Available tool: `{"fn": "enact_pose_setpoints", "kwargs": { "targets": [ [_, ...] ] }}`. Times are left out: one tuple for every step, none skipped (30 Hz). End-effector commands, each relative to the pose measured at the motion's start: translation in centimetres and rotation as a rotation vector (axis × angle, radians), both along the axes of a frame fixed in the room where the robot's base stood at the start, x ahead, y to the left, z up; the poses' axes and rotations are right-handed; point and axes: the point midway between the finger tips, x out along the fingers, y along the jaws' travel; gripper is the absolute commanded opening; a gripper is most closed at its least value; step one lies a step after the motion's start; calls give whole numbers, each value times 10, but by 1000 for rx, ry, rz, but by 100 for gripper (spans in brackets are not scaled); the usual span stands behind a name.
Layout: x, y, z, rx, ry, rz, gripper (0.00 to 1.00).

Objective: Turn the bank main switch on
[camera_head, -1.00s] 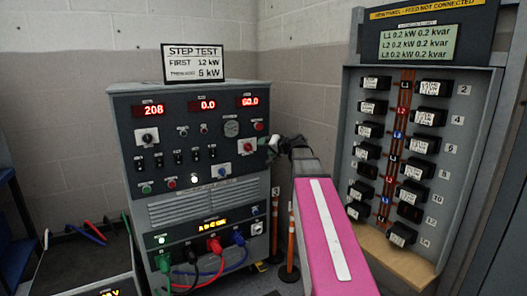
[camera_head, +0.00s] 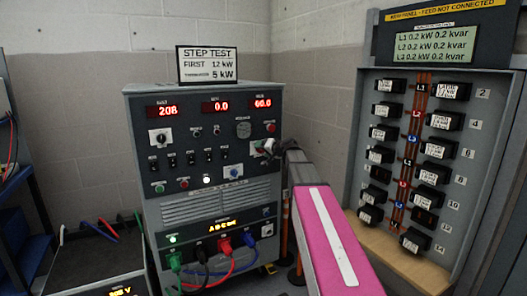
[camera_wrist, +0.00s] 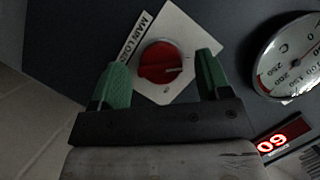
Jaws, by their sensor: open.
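A red rotary switch knob (camera_wrist: 160,62) on a white square plate shows in the wrist view, beside a label strip (camera_wrist: 137,38) that starts with "MAIN LO". A light line on the knob points toward the right of the picture. My gripper (camera_wrist: 162,75) is open, with one green finger on each side of the knob. I cannot tell whether the fingers touch it. In the head view my gripper (camera_head: 268,149) is at the right part of the dark cabinet's front (camera_head: 205,188) and largely hides the knob there.
A round gauge (camera_wrist: 290,62) is close to the right finger in the wrist view. The cabinet has red displays, small switches and plugged cables (camera_head: 222,246) low down. A breaker panel (camera_head: 352,150) stands at the right, with an orange post (camera_head: 284,240) between.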

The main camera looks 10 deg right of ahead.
Motion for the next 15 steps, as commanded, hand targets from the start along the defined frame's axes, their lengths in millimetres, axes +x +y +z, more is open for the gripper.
{"fn": "enact_pose_setpoints", "kwargs": {
  "targets": [
    [0,0,0,0,0,0,70],
    [0,0,0,0,0,0,70],
    [0,0,0,0,0,0,70],
    [0,0,0,0,0,0,70],
    [0,0,0,0,0,0,70],
    [0,0,0,0,0,0,57],
    [0,0,0,0,0,0,48],
    [0,0,0,0,0,0,38],
    [0,0,0,0,0,0,25],
    [0,0,0,0,0,0,21],
    [0,0,0,0,0,0,21],
    [0,0,0,0,0,0,21],
    [0,0,0,0,0,0,21],
    [0,0,0,1,1,0,21],
    [0,0,0,3,1,0,21]
  ]
}}
